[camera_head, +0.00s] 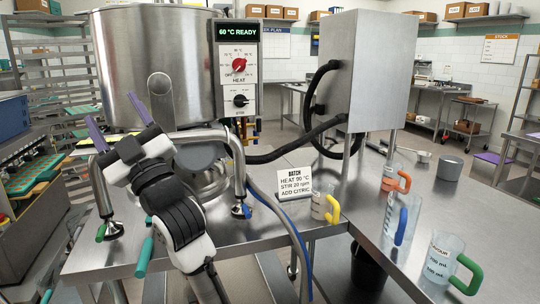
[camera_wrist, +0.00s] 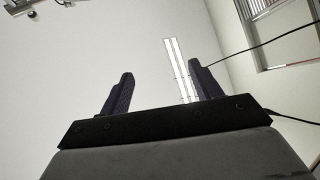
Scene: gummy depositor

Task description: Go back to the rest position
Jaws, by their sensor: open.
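My gripper (camera_head: 110,106) is raised in front of the large steel kettle (camera_head: 150,60) in the head view, fingers pointing up. Its two dark purple fingers stand apart with nothing between them. In the wrist view my gripper (camera_wrist: 161,69) is also open and empty, against a pale wall or ceiling. My arm rises from the bottom of the head view, in front of the bench.
The kettle's control panel (camera_head: 238,70) reads 60 °C READY. A batch card (camera_head: 294,184) stands on the steel bench (camera_head: 270,228). Pipes frame my arm.

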